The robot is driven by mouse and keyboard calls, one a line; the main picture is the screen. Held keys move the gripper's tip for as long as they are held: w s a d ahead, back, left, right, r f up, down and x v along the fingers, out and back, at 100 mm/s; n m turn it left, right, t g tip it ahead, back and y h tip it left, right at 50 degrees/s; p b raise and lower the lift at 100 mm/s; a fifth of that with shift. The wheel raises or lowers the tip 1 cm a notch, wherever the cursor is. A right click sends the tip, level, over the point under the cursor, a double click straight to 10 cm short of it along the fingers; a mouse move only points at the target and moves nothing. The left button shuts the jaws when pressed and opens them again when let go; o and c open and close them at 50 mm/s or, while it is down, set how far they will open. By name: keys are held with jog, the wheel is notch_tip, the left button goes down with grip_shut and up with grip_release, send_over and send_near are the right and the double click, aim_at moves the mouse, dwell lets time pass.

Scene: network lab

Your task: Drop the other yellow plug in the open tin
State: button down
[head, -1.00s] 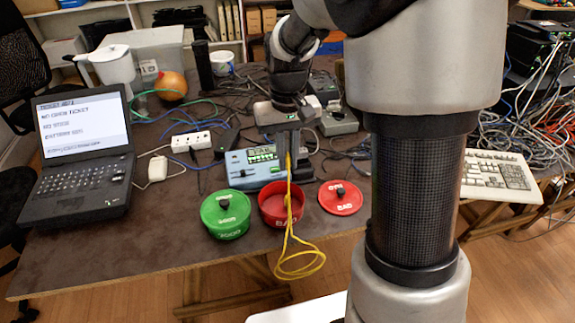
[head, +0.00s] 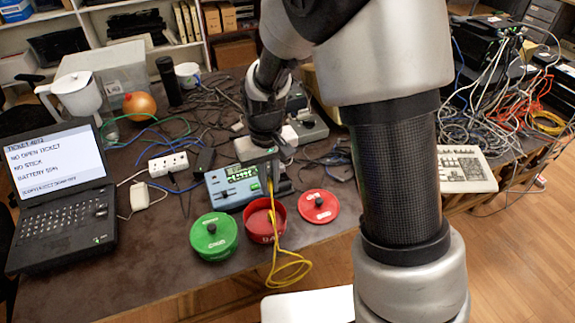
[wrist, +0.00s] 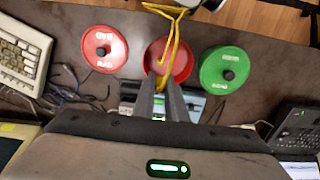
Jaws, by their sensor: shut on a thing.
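My gripper (head: 269,182) is shut on the end of a yellow cable (head: 287,268), above the open red tin (head: 279,213). The held plug is mostly hidden between the fingers. In the wrist view, the fingertips (wrist: 167,90) point toward the near rim of the open tin (wrist: 183,66). The yellow cable (wrist: 175,35) crosses the tin and loops out beyond it.
A closed green tin (head: 213,238) stands left of the red tin, and a red lid (head: 318,206) lies to its right. A blue-grey meter (head: 232,187) stands close behind. A laptop (head: 62,190) is at left; a keyboard (head: 465,170) and tangled cables are at right.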

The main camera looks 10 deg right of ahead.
aim_at(269, 181)
jog(key=shift+f+b, duration=2.25)
jog(key=shift+f, duration=0.85)
jog(key=c, duration=1.7)
grip_release()
jog(key=shift+r, duration=0.1)
notch_tip(269, 181, up, 17)
jog(key=p, duration=0.2)
jog(key=shift+r+p, duration=0.2)
jog(key=shift+p, duration=0.15)
